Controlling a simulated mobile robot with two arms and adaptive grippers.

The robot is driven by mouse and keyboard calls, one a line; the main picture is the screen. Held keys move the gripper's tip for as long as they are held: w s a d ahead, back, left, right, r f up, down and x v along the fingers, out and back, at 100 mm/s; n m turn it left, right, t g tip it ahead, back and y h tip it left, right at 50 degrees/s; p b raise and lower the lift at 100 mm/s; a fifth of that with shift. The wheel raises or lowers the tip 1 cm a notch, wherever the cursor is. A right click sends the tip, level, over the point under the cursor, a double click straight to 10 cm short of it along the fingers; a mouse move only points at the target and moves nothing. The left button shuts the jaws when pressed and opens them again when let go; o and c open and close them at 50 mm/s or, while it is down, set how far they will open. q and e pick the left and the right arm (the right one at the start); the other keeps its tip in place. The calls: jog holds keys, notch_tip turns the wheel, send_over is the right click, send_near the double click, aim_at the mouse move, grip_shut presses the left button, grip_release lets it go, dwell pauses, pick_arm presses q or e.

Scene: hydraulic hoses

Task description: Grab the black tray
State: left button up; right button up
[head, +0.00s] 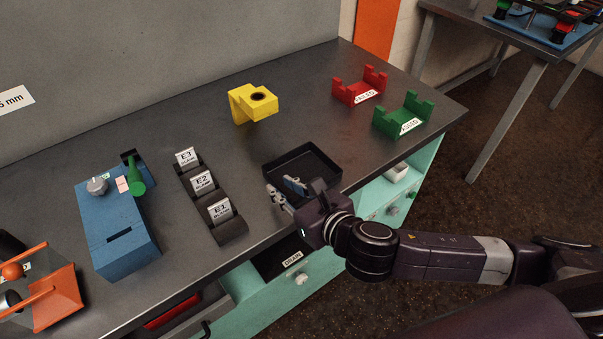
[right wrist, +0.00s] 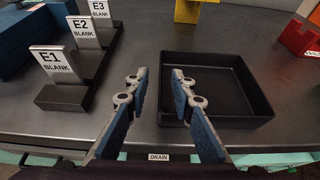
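The black tray (head: 317,160) is a shallow, square, empty tray lying flat near the front edge of the grey table in the head view. In the right wrist view the tray (right wrist: 262,92) is right of centre. My right gripper (head: 286,191) is at the tray's front left corner. In the right wrist view its two blue-padded fingers (right wrist: 156,76) are apart with nothing between them. The right finger overlaps the tray's left wall in that view; I cannot tell whether it touches. My left gripper is not in view.
Left of the tray stands a black stepped holder (head: 230,226) with labelled cards. A blue block (head: 112,235) is farther left. A yellow block (head: 252,103) stands behind the tray, and red (head: 359,88) and green (head: 403,116) holders are to the right. Drawers (head: 275,290) are below the table edge.

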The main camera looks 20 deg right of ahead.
aim_at(276, 184)
jog(key=x, duration=0.3)
jog(key=shift+w+a+f, duration=0.1)
jog(key=shift+w+f, duration=0.1)
jog(key=shift+w, duration=0.15)
jog(key=shift+w+f, duration=0.1)
jog(key=shift+w, duration=0.05)
grip_shut()
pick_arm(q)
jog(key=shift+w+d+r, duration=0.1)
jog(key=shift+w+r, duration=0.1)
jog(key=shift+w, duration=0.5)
